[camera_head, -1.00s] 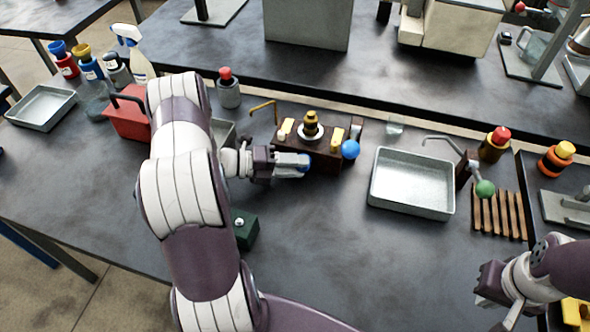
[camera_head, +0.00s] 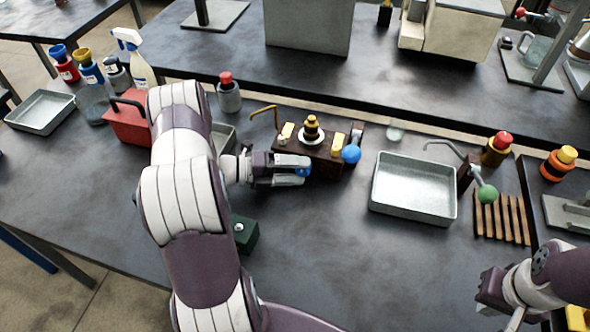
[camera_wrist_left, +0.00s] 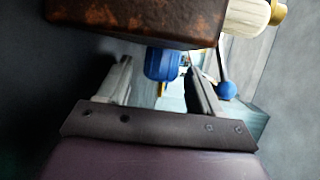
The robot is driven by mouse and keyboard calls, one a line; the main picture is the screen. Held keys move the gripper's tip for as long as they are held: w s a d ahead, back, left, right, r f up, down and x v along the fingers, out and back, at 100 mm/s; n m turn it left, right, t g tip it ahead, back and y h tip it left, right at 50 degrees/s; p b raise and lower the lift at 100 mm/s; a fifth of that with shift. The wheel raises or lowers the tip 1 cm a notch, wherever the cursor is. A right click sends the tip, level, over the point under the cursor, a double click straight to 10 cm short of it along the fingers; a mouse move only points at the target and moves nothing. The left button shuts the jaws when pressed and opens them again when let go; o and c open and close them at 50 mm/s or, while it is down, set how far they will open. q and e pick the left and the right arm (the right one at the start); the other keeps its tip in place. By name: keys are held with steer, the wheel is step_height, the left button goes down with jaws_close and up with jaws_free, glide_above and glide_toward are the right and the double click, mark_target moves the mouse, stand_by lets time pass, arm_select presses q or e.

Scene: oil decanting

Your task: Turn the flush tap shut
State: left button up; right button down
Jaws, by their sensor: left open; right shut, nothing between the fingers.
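A brown block (camera_head: 325,157) carries yellow and white fittings and a lever with a blue ball (camera_head: 351,154). A small blue knob (camera_head: 303,171) sits low at its front; no label shows which part is the flush tap. My left gripper (camera_head: 300,173) is open at this knob. In the left wrist view, the blue knob (camera_wrist_left: 163,62) lies under the rusty block (camera_wrist_left: 140,18), between the spread fingers, with gaps beside it. The blue ball (camera_wrist_left: 227,90) is beyond the right finger. My right gripper (camera_head: 482,288) is shut and empty at the lower right.
A metal tray (camera_head: 413,190) stands right of the block, with a green-ball lever (camera_head: 487,193) and a wooden rack (camera_head: 503,218) beside it. A dark green box (camera_head: 243,233) and a red container (camera_head: 128,120) are near my left arm. The front middle table is clear.

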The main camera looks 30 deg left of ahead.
arm_select(q)
steer(key=b+v, duration=0.2)
steer(key=v, duration=0.9)
steer(key=shift+s+a+f, duration=0.1)
steer(key=shift+s+a, duration=0.05)
steer(key=shift+a, duration=0.1)
arm_select(e)
step_height(320, 180, down, 2)
steer(key=shift+f, duration=0.1)
arm_select(q)
steer(key=shift+s+a+r, duration=0.2)
steer(key=shift+s+a, duration=0.15)
steer(key=shift+a, duration=0.05)
